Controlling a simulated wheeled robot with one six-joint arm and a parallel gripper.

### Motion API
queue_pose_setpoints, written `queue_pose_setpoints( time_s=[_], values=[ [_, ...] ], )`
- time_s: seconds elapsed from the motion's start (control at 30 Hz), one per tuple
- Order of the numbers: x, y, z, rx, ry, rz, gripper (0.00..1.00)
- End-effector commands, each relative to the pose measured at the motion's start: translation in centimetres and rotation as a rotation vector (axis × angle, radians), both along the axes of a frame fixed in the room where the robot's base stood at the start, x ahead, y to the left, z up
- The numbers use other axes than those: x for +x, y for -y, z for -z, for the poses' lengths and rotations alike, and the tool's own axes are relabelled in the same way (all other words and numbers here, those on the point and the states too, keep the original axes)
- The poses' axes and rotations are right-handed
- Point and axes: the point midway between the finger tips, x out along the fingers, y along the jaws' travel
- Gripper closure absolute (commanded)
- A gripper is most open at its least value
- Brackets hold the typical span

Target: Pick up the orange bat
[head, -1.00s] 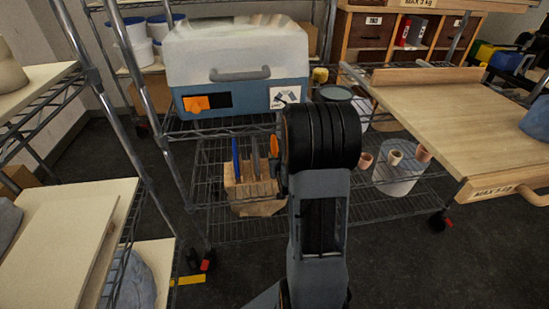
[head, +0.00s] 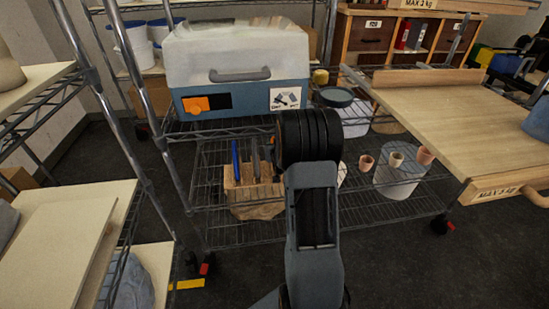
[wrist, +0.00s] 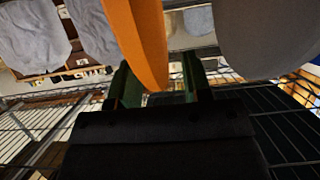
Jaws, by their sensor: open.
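The orange bat (wrist: 138,38) shows large in the wrist view as a long flat orange piece. It comes down from the top edge, and its lower end narrows between the fingers of my gripper (wrist: 157,84). The two dark green fingers stand apart on either side of it, and I see no clear grip on it. In the head view my wrist hides the fingers and the bat. A wooden slotted block (head: 252,190) holding a blue upright piece (head: 235,160) and a grey one (head: 256,162) stands left of my wrist on the lower wire shelf.
Grey rounded shapes (wrist: 265,35) flank the bat in the wrist view. A blue-and-white box (head: 240,70) sits on the upper wire shelf. Small clay pots (head: 396,159) stand to the right of my arm. A wooden board (head: 460,120) juts out at the right.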

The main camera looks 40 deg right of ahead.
Motion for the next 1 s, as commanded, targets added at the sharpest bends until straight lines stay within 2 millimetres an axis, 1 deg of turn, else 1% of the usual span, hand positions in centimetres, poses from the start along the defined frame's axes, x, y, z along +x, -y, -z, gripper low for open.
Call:
queue_pose_setpoints(
  time_s=[0.13, 0.17, 0.6, 1.0],
  values=[
    [-0.01, 0.01, -0.04, 0.0, 0.0, 0.0, 0.55],
    [-0.02, 0.0, -0.05, 0.0, 0.0, 0.0, 0.57],
    [-0.03, -0.01, -0.06, 0.0, 0.001, 0.0, 0.99],
    [0.0, -0.01, -0.11, -0.001, 0.002, 0.0, 1.0]
  ],
)
